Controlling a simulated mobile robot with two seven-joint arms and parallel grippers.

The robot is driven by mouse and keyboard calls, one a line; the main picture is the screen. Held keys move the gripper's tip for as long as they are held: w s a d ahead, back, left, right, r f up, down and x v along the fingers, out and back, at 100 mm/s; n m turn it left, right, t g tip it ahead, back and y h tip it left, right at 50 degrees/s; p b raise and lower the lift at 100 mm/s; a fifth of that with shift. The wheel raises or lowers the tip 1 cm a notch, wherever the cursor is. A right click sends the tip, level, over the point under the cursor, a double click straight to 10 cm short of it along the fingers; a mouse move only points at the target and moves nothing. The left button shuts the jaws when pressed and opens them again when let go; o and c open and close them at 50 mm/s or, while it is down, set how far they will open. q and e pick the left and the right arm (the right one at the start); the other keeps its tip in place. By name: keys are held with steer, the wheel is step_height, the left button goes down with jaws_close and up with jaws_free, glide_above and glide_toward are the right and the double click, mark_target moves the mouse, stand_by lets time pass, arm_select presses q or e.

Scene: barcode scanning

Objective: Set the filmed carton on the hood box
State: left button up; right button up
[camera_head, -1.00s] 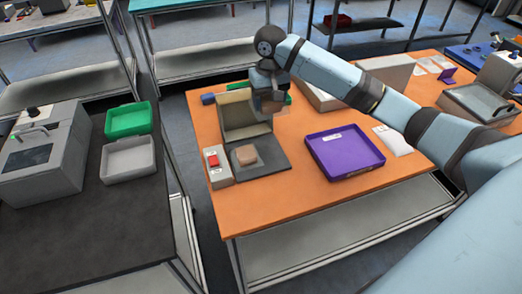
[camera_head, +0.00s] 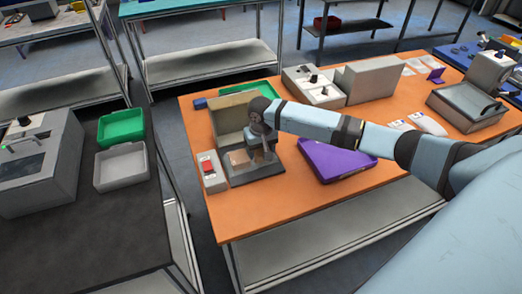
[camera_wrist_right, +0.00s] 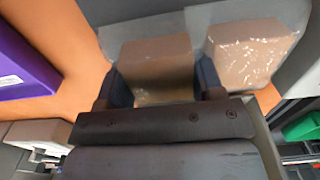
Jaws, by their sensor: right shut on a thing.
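My right gripper (camera_head: 262,158) is shut on a brown carton in clear film (camera_wrist_right: 155,62), which sits between its fingers in the right wrist view. Gripper and carton are low over the dark plate (camera_head: 262,176) of an open unit with a raised beige hood (camera_head: 229,118), which I take as the hood box. A second filmed carton (camera_wrist_right: 250,52) is close beside the held one; in the head view it (camera_head: 239,158) is on the plate, left of the gripper. I cannot tell whether the held carton touches the plate. My left gripper is out of view.
A switch box with a red button (camera_head: 208,170) stands left of the plate. A purple tray (camera_head: 335,160) lies to the right, partly behind my arm. Grey boxes (camera_head: 375,80) stand at the back. The orange table's front strip (camera_head: 300,205) is clear.

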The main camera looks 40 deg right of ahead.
steer(key=shift+f, duration=0.2)
steer(key=o, duration=0.7)
steer(key=shift+f, duration=0.1)
step_height(320, 180, up, 12)
stand_by(0.6)
